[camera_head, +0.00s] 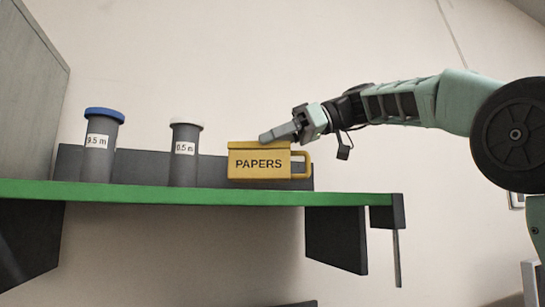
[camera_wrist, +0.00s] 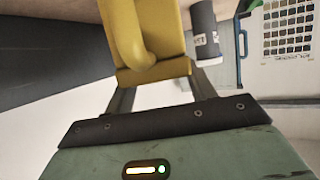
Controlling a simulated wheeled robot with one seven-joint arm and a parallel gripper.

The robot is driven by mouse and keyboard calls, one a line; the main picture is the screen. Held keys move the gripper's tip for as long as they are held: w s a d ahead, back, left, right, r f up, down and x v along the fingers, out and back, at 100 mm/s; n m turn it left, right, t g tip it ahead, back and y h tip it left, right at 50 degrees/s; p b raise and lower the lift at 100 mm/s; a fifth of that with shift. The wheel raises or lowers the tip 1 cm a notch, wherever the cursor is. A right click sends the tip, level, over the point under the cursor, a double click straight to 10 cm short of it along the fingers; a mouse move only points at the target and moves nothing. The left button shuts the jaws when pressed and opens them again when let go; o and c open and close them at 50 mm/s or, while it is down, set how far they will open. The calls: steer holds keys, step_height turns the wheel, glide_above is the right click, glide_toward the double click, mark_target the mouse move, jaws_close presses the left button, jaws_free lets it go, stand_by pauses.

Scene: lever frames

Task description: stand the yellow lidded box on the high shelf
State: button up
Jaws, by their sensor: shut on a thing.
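The yellow lidded box (camera_head: 258,173), labelled PAPERS, is upright at the high shelf (camera_head: 200,193), over its right part. Its handle points right. I cannot tell whether its base touches the shelf, because the green front edge hides the contact. My gripper (camera_head: 268,136) reaches in from the right and is shut on the box near its lid. In the wrist view the yellow box (camera_wrist: 155,72), with its curved handle toward the camera, sits between the two fingers.
Two grey canisters stand on the shelf to the left: one with a blue lid (camera_head: 100,155) and one with a pale lid (camera_head: 184,160). A low dark back panel (camera_head: 213,170) runs behind them. The wrist view shows a wall chart (camera_wrist: 288,30).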

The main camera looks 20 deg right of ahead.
steer(key=shift+f, duration=1.35)
steer(key=o, duration=1.1)
steer(key=shift+o, duration=0.2)
steer(key=b+v, duration=0.1)
steer(key=v, duration=1.1)
steer(key=shift+r, duration=0.15)
